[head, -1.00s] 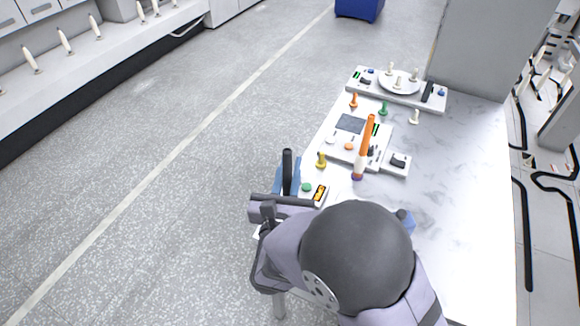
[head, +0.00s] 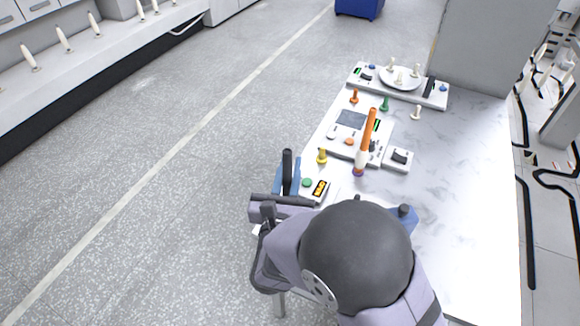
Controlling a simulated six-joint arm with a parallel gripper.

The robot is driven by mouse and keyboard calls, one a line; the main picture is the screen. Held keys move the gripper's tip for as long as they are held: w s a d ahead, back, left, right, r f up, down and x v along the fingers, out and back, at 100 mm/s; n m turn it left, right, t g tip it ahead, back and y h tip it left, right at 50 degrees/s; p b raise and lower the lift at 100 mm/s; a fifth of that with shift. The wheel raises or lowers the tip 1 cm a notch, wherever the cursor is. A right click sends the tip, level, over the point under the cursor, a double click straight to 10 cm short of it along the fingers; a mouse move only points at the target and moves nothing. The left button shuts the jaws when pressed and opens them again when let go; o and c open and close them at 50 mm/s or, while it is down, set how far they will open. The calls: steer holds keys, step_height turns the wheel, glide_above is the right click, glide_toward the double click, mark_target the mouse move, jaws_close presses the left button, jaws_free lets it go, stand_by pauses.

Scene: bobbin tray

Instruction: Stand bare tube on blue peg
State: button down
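I cannot make out the blue peg for certain; my arm covers the near part of the table. A tall piece (head: 368,128), orange above and white below, stands tilted in the picture on a purple base (head: 358,171). A small white piece (head: 416,112) stands alone at the right; I cannot tell whether it is a bare tube. Coloured pegs stand on the table: yellow (head: 322,156), green (head: 384,103) and orange (head: 354,96). My arm fills the bottom middle. I cannot pick out my gripper's fingertips, nor anything held in them.
A white panel (head: 335,140) with a dark screen lies mid-table, with a small switch box (head: 398,159) beside it. A round white plate (head: 402,79) with several white pieces is at the back. A grey block (head: 485,50) rises behind. The right of the table (head: 465,190) is clear.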

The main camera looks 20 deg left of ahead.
steer(key=shift+f+b, duration=1.3)
steer(key=shift+f, duration=0.1)
steer(key=c, duration=1.6)
jaws_free()
